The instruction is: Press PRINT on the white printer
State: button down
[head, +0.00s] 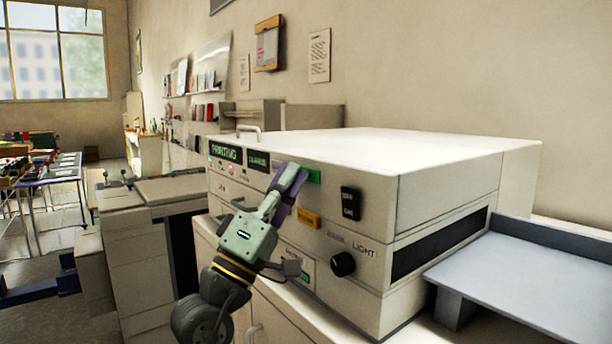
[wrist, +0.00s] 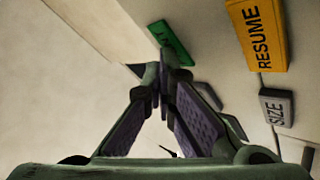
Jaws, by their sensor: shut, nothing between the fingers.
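The white printer (head: 440,165) stands on a cabinet, its control panel facing me. A green button (head: 314,176) sits near the panel's top edge, partly behind my fingers; it shows in the wrist view (wrist: 168,42), its label unreadable. My gripper (head: 297,172) is shut and empty, its fingertips at the left side of the green button. In the wrist view the closed fingertips (wrist: 163,74) lie just below the button. I cannot tell whether they touch it or the panel. A lit display (head: 226,152) at the panel's left reads PRINTING in green.
Below the green button is the orange RESUME button (wrist: 258,35), also in the head view (head: 308,218). A grey SIZE button (wrist: 277,107) is beside it. A black OFF/ON switch (head: 350,203) and LIGHT knob (head: 342,263) are right. A grey tray (head: 540,265) juts out at right.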

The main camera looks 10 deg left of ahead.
jog(key=shift+s, duration=0.1)
jog(key=shift+s+a, duration=0.5)
jog(key=shift+s, duration=0.1)
jog(key=shift+b, duration=0.3)
jog(key=s+a, duration=0.1)
jog(key=s, duration=0.1)
jog(key=s+a+b, duration=0.1)
jog(key=s+a, duration=0.1)
dwell(0.7)
